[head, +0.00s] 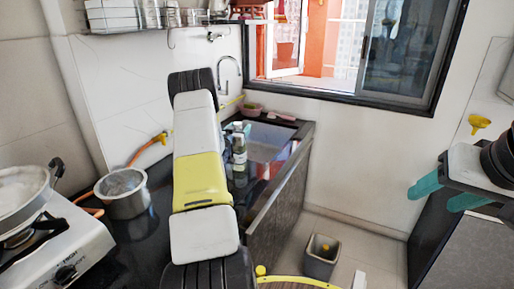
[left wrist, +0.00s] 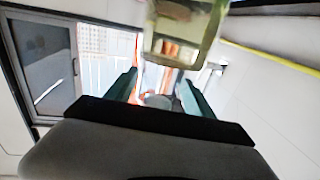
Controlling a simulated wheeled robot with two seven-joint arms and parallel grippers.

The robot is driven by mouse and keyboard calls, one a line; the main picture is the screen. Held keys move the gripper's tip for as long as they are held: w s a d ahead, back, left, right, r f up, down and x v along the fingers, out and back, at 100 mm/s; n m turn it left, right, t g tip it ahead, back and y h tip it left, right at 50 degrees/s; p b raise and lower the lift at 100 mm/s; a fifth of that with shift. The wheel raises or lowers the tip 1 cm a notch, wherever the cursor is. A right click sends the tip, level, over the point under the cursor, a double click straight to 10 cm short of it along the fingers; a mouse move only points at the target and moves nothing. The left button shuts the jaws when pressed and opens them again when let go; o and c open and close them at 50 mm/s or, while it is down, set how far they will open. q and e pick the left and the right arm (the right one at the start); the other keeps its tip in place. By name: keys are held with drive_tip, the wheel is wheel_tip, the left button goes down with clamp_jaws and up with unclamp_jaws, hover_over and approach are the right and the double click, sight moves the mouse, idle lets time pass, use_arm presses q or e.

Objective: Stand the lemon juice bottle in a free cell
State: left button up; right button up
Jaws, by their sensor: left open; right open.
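A dark bottle with a pale label (head: 239,152) stands upright by the near edge of the sink, partly behind my left arm. I cannot read its label. In the left wrist view a yellowish-green, see-through object (left wrist: 185,32) is cut off at the top; I cannot tell whether it is the lemon juice bottle. My left gripper (left wrist: 158,80) is open, with nothing clearly held between its teal fingers. In the head view it is mostly hidden by its own arm. My right gripper (head: 431,198) is open and empty at the far right. I cannot make out a cell holder.
A metal pot (head: 122,195) stands on the dark counter beside a gas stove (head: 50,245) with a pan. The sink (head: 268,142) lies under the tap (head: 228,72), with a small bowl (head: 251,109) behind. A grey bin (head: 321,257) stands on the floor.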

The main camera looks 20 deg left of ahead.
use_arm(q)
drive_tip(key=shift+w, duration=0.4)
drive_tip(key=shift+c, duration=0.2)
clamp_jaws()
drive_tip(key=shift+r, duration=0.15)
drive_tip(key=shift+r, duration=0.15)
